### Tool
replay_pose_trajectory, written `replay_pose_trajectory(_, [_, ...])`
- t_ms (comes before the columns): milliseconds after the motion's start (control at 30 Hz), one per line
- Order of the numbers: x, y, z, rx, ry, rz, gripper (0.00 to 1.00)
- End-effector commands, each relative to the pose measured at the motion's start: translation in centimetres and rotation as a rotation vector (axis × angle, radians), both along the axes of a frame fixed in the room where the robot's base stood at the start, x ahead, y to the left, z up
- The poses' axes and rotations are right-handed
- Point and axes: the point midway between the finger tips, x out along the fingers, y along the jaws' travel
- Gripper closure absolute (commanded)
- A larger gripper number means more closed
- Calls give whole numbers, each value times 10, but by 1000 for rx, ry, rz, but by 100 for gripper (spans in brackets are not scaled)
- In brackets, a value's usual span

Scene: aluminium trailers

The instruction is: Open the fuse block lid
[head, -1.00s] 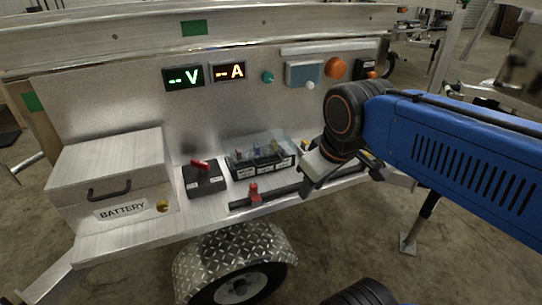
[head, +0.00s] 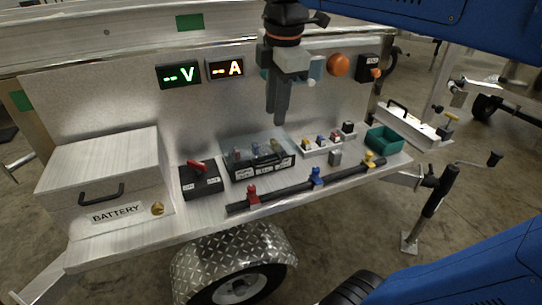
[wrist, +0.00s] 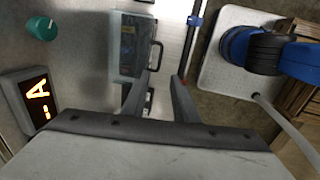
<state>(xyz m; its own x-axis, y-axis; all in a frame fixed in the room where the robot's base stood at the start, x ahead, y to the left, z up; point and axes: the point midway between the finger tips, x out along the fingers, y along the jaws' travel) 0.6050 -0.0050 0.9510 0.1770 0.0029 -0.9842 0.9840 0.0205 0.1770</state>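The fuse block (head: 258,168) sits on the trailer shelf, with fuses showing through its clear lid (head: 244,144). The lid looks closed. In the wrist view, the pale bluish lid (wrist: 128,45) lies beyond my left finger, with a dark handle (wrist: 157,55) along its right edge. My gripper (head: 278,122) points down above the right back part of the fuse block, in front of the panel, apart from the lid. In the wrist view, my gripper's two fingers (wrist: 162,80) are spread with nothing held between them.
A black switch box with a red lever (head: 201,180) stands left of the fuse block, and a battery box (head: 105,185) farther left. A black rail (head: 290,190) with coloured posts runs in front. Small parts and a green tray (head: 384,139) lie right.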

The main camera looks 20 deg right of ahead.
Motion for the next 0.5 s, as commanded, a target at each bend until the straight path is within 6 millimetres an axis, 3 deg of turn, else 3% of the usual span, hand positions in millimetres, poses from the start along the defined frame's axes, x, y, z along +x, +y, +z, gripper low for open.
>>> replay_pose_trajectory(500, [15, 0, -89, 0, 3, -2, 74])
